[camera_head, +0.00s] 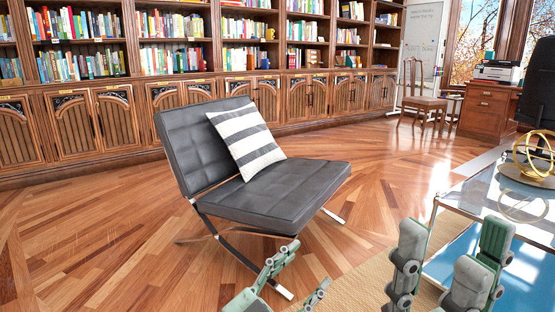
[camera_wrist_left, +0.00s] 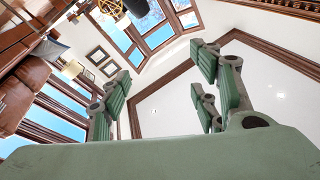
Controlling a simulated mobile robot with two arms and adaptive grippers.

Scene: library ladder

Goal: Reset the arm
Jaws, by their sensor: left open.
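My left gripper (camera_head: 303,270) is at the bottom middle of the head view, in front of the black chair's near side. In the left wrist view its green and grey fingers (camera_wrist_left: 152,90) are spread apart with nothing between them. My right gripper (camera_head: 445,255) is at the bottom right of the head view, in front of the glass table. Its fingers stand upright and apart, and I see nothing held between them. Both arms behind the grippers are out of the head view.
A black chair (camera_head: 285,195) with a striped cushion (camera_head: 246,139) stands ahead on the wood floor. A glass table (camera_head: 470,197) bearing a gold ring ornament (camera_head: 535,150) is close on the right. Bookshelves (camera_head: 130,84) line the back. Floor at left (camera_head: 80,235) is clear.

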